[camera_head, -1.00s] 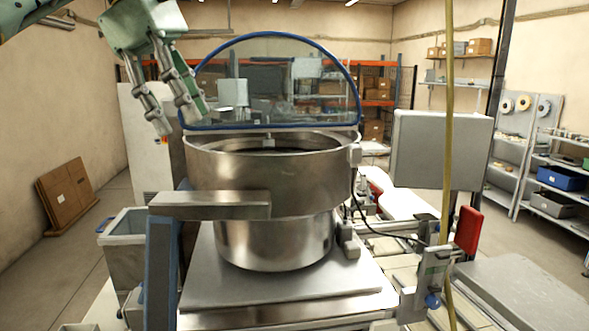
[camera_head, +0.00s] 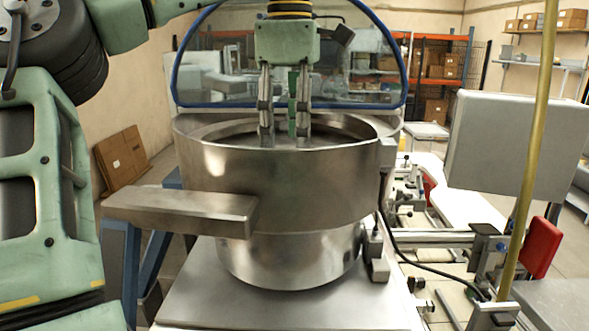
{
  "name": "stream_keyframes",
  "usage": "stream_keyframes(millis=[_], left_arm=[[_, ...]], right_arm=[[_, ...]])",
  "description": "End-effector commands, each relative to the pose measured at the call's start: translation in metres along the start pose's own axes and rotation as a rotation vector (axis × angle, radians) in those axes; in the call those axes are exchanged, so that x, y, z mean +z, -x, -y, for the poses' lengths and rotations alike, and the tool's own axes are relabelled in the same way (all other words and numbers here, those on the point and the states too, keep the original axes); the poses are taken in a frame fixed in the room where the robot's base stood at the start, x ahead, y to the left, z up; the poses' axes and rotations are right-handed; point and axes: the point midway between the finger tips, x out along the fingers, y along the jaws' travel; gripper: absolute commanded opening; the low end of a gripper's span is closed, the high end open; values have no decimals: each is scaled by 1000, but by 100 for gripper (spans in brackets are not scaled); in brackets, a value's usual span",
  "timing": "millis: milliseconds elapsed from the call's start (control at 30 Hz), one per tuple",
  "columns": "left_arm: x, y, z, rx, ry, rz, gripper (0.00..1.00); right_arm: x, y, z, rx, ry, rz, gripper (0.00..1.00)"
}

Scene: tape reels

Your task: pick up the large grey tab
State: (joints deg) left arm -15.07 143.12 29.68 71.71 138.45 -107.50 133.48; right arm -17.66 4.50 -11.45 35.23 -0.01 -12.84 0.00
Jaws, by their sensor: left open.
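My left gripper (camera_head: 284,138) is open and points straight down over the steel bowl (camera_head: 280,185). Its fingertips reach to about the level of the bowl's far inner wall, behind the near rim. The near rim hides the bowl's floor, and I see no large grey tab in this view. A narrow green strip shows between the fingers, and I cannot tell what it is. My right gripper is not in view.
A clear guard with a blue edge (camera_head: 190,101) stands behind the bowl. A steel chute (camera_head: 180,208) juts out at the bowl's left. A grey panel (camera_head: 515,150) and a yellowish upright pole (camera_head: 530,180) stand at the right. Shelving with boxes (camera_head: 435,118) is at the back.

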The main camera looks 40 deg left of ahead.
Motion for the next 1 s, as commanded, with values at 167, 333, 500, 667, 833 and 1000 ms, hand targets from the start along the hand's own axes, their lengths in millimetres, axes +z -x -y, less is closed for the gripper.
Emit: stream_keyframes(millis=[167, 333, 500, 667, 833, 1000], left_arm=[[-1, -16, 0, -4, -3, 0, 51], [-2, -39, 0, -3, -2, 0, 51], [-1, -50, 0, 0, -2, 1, 51], [-1, -51, 0, 0, -1, 1, 51], [-1, -51, 0, 0, -1, 1, 40], [-1, -51, 0, 0, -1, 1, 25]], right_arm=[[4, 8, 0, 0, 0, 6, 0], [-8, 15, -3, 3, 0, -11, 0], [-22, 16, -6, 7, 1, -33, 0], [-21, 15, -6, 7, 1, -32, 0], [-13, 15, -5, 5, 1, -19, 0], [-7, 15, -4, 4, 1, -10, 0]])
